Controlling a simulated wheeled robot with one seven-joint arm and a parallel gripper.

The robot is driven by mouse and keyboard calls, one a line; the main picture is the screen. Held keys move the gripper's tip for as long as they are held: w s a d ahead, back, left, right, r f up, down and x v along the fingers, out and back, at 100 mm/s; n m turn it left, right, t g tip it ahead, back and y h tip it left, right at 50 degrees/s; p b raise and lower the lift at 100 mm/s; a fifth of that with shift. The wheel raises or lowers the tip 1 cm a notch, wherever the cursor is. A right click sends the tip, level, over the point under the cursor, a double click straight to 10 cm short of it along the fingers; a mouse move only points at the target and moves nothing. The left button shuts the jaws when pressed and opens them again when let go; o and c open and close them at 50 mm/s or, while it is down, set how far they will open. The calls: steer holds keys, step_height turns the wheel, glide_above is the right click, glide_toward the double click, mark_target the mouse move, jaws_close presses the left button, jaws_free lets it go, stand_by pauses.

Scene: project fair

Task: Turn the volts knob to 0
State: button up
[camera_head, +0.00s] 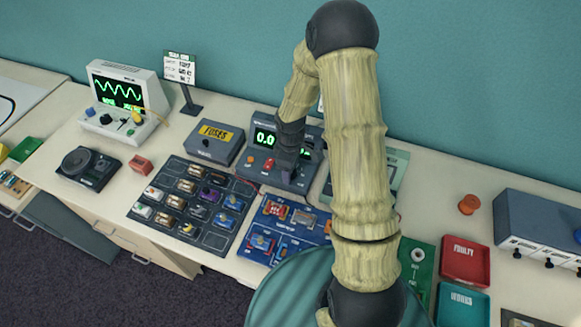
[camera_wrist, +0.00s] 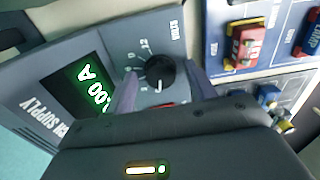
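The power supply (camera_head: 262,163) is a dark grey box with a green-lit display at the back of the table. In the wrist view its panel (camera_wrist: 110,45) shows tilted, with a readout ending in "00 A". The black round volts knob (camera_wrist: 161,70) has a printed number scale around it, with "12" legible. My gripper (camera_wrist: 163,77) is open, with one finger on each side of the knob; gaps seem to show between fingers and knob. In the head view my gripper (camera_head: 290,145) covers part of the panel and hides the knob. The knob's exact pointer setting is unclear.
A fuses box (camera_head: 214,143) stands left of the supply, with an oscilloscope (camera_head: 124,99) farther left. A component tray (camera_head: 188,205) and a blue circuit board (camera_head: 284,228) lie in front. Red (camera_head: 464,262) and teal (camera_head: 462,306) trays are to the right.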

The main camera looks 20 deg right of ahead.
step_height(320, 180, up, 17)
steer(key=b, duration=0.1)
steer(key=shift+r, duration=0.2)
stand_by(0.5)
stand_by(0.3)
steer(key=s+m+t, duration=0.2)
steer(key=s+m, duration=0.9)
steer(key=s, duration=0.3)
steer(key=shift+f+t, duration=0.3)
